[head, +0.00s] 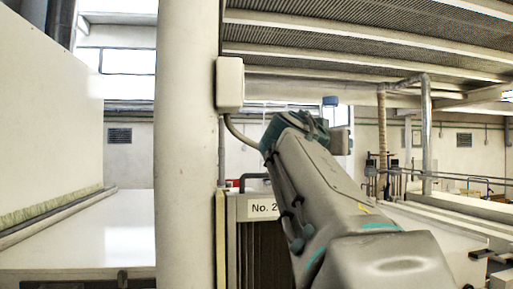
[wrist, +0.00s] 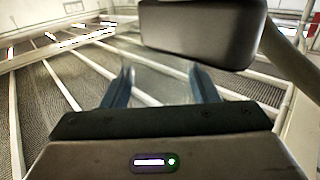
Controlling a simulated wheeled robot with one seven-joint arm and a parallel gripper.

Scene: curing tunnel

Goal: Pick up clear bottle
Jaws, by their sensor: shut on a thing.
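My gripper (wrist: 162,82) shows in the wrist view with its two blue-grey fingers apart, one on each side of a faint, see-through shape. This shape is the clear bottle (wrist: 160,78), held between the fingers; its outline is hard to make out against the background. In the head view my arm reaches up and away, and the gripper at its far end is mostly hidden behind the wrist. A small blue piece (head: 330,101) shows just above the arm's end; I cannot tell whether it is part of the bottle or of the gripper.
A pale column (head: 187,140) with a white box (head: 230,83) stands left of my arm. A cabinet marked "No. 2" (head: 263,208) is behind the arm. A white surface (head: 95,232) lies at the left. A ribbed overhead structure (head: 370,35) spans the upper right.

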